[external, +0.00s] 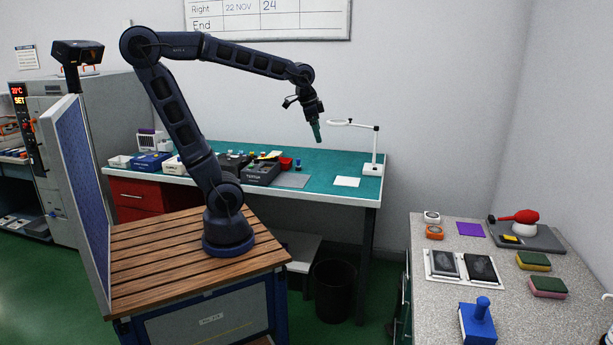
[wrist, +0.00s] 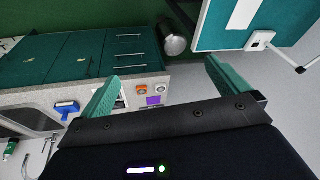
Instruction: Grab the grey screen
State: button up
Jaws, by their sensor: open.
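A white tray (external: 428,277) lies on the speckled counter at the right in the external view. It holds two flat dark panels side by side: a grey screen (external: 445,264) on the left and a darker, blackish panel (external: 480,268) on the right. My gripper (external: 317,132) hangs in the air above the teal bench, well to the left of the tray and higher. In the wrist view my gripper (wrist: 163,76) has its two teal fingers wide apart with nothing between them. The tray there is mostly hidden behind the left finger, and the screen cannot be made out.
Around the tray are an orange round item (external: 434,232), a purple square (external: 471,229), a blue handled block (external: 477,322), sponges (external: 533,261) and a grey device with a red bulb (external: 527,236). A magnifier lamp (external: 375,150) stands near my gripper. A black bin (external: 334,291) is on the floor.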

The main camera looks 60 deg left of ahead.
jog(key=w+d+f+m+g, duration=0.1)
jog(key=w+d+m, duration=0.5)
jog(key=w+d, duration=0.4)
jog(key=m+g, duration=0.3)
jog(key=m, duration=1.2)
send_over(444, 261)
notch_tip(444, 261, down, 22)
notch_tip(444, 261, down, 6)
jog(key=shift+w+a+r, duration=0.1)
jog(key=shift+a+r, duration=0.05)
jog(key=shift+r, duration=0.05)
jog(key=shift+d+f, duration=0.15)
jog(key=shift+f, duration=1.2)
jog(key=shift+d+f, duration=0.1)
jog(key=shift+f, duration=1.2)
jog(key=shift+c, duration=0.2)
jog(key=c, duration=1.1)
